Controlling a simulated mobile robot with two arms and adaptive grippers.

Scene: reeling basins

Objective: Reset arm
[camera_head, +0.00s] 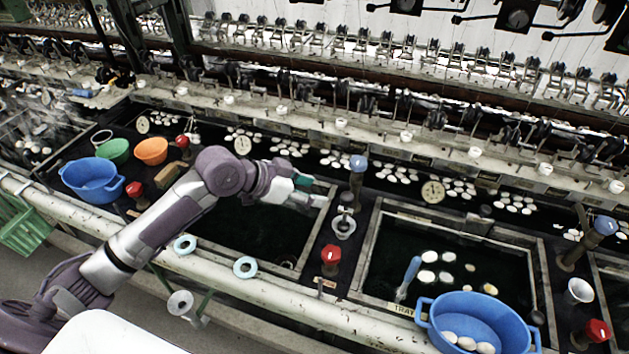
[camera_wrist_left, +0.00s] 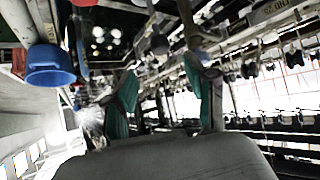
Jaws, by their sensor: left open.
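My left arm (camera_head: 160,220) reaches in from the left over the basins. Its gripper (camera_head: 312,190) is open, with nothing seen between its fingers. It hangs above the right part of the left dark basin (camera_head: 250,235), left of a blue-topped post (camera_head: 357,170). In the left wrist view, the two teal-padded fingers of the gripper (camera_wrist_left: 160,85) stand apart. My right gripper is in neither view.
A blue bowl (camera_head: 470,313) with several white cocoons stands at the front right, by a basin with floating cocoons (camera_head: 428,257). Blue, green and orange bowls stand at the left (camera_head: 92,180). Red knobs (camera_head: 331,254) stick up between basins. Reeling machinery (camera_head: 400,120) runs along the back.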

